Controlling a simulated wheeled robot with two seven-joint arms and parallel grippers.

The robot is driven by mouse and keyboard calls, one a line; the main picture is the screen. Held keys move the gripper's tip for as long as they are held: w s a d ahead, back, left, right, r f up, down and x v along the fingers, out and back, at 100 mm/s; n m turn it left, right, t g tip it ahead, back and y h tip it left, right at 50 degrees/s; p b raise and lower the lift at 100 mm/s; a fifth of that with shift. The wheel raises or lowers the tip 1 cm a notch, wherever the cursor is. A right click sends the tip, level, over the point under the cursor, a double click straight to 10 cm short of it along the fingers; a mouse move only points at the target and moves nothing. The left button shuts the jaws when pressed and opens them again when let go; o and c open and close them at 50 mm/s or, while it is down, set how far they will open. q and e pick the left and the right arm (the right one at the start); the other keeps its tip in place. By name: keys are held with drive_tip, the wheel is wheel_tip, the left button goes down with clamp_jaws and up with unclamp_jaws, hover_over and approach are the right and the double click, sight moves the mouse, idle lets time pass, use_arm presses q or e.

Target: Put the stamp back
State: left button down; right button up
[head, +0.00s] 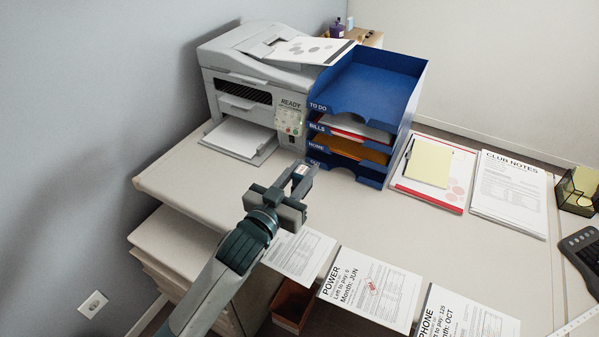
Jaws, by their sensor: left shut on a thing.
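My left gripper (293,187) is over the desk in front of the printer and the letter trays. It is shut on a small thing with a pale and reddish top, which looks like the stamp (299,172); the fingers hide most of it. The POWER sheet (347,292) lies at the desk's front edge and has a red stamp mark on it. My right gripper is not in view.
A printer (235,62) and blue letter trays (375,88) stand at the back. A clipboard with a yellow pad (428,163), CLUB NOTES papers (510,190), a dark box (577,190) and a keyboard (583,258) are right. A PHONE sheet (468,315) lies in front. The desk's middle is clear.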

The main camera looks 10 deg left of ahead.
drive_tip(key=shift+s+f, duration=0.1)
use_arm(q)
drive_tip(key=shift+s+a, duration=0.1)
drive_tip(key=shift+s+a+r, duration=0.15)
drive_tip(key=shift+a+r, duration=0.05)
drive_tip(key=shift+a, duration=0.05)
drive_tip(key=s+a+r+n+t+y+p, duration=0.1)
drive_tip(key=s+a+r+n+y, duration=0.3)
drive_tip(key=a, duration=0.7)
drive_tip(key=s+y, duration=0.2)
drive_tip(key=s, duration=0.1)
drive_tip(key=shift+s+a, duration=0.15)
drive_tip(key=shift+s, duration=0.1)
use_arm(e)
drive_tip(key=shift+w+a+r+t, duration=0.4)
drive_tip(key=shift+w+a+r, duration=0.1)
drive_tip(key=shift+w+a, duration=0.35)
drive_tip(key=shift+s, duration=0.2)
